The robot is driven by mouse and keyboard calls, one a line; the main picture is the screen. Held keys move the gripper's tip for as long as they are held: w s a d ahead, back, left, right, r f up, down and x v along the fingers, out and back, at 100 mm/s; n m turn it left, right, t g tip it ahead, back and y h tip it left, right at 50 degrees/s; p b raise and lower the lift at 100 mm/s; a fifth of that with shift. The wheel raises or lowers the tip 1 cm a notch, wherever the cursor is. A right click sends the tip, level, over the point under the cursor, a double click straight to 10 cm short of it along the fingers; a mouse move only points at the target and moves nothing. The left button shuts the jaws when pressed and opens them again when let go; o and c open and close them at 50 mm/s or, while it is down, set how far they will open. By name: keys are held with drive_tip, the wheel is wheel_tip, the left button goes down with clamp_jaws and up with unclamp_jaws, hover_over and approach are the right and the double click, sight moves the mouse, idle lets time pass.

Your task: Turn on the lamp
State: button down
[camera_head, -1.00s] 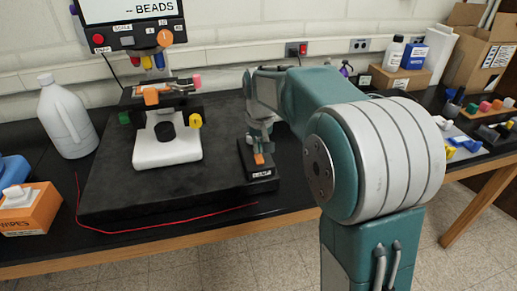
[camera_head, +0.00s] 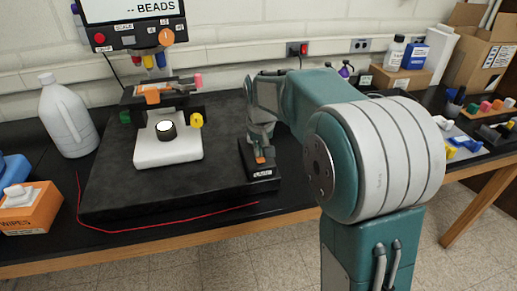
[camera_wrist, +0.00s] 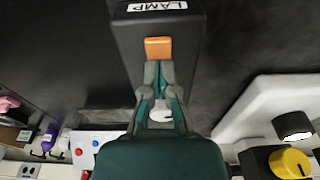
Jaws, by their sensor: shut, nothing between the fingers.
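A black switch box labelled LAMP (camera_wrist: 185,22) carries an orange rocker (camera_wrist: 158,48); the box also shows in the head view (camera_head: 262,174). My gripper (camera_wrist: 158,68) is shut and empty, with its fingertips right at the near edge of the orange rocker. I cannot tell whether they touch it. In the head view my gripper (camera_head: 259,145) points down at the box. The lamp disc (camera_head: 166,130) on the white microscope base (camera_head: 168,153) glows white with a dark rim.
The microscope stands on a black slab (camera_head: 110,190), with a red cord (camera_head: 180,220) along its front. A white jug (camera_head: 67,118) and an orange wipes box (camera_head: 30,208) are at the left. Cardboard boxes (camera_head: 475,62) and small coloured parts are at the right.

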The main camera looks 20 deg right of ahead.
drive_tip(key=shift+s, duration=0.55)
drive_tip(key=shift+r, duration=0.1)
wheel_tip(320, 180, up, 14)
drive_tip(key=s, duration=0.1)
drive_tip(key=shift+s, duration=0.25)
drive_tip(key=shift+s, duration=0.15)
